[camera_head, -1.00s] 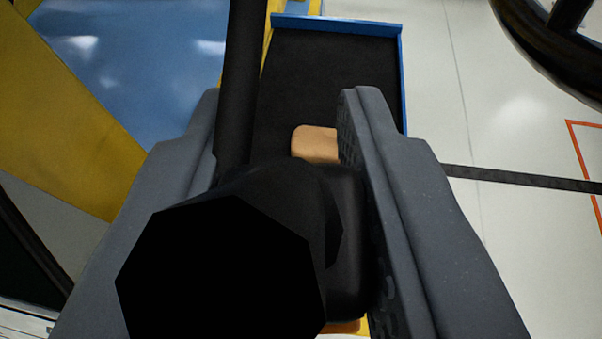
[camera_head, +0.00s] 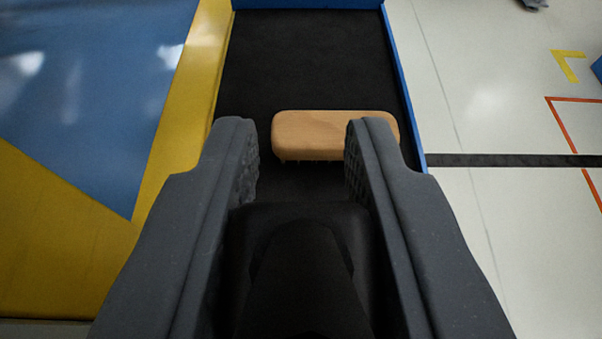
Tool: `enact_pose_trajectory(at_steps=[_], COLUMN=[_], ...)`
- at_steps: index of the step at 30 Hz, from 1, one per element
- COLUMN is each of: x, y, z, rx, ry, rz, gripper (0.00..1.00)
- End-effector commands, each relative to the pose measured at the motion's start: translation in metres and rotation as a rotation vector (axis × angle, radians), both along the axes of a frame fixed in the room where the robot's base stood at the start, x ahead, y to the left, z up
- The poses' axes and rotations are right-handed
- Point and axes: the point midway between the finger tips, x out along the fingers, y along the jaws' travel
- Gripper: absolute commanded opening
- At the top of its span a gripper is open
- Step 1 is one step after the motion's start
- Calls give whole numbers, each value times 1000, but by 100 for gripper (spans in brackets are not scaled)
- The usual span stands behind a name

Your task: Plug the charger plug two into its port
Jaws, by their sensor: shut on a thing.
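My gripper (camera_head: 305,150) is in the lower middle of the view, its two grey fingers pointing up the picture. It is shut on a black plug (camera_head: 300,265), which sits low between the fingers and tapers towards the bottom edge. The plug's far end and its prongs cannot be made out against the dark background. No port shows in this view.
A wooden brush (camera_head: 318,125) lies beyond the fingertips on a black tray (camera_head: 305,50) with blue edges. A yellow and blue surface (camera_head: 85,90) is at the left. Pale floor with orange and black lines (camera_head: 500,200) is at the right.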

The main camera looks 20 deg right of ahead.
Motion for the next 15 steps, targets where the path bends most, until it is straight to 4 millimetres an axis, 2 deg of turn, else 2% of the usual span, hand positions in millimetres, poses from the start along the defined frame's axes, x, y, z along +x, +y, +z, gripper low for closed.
enact_pose_trajectory(at_steps=[4,15], x=[-1,-2], y=[1,0], z=[1,-31], rx=[0,1], ry=[1,4], rz=[0,0], gripper=[0,0])
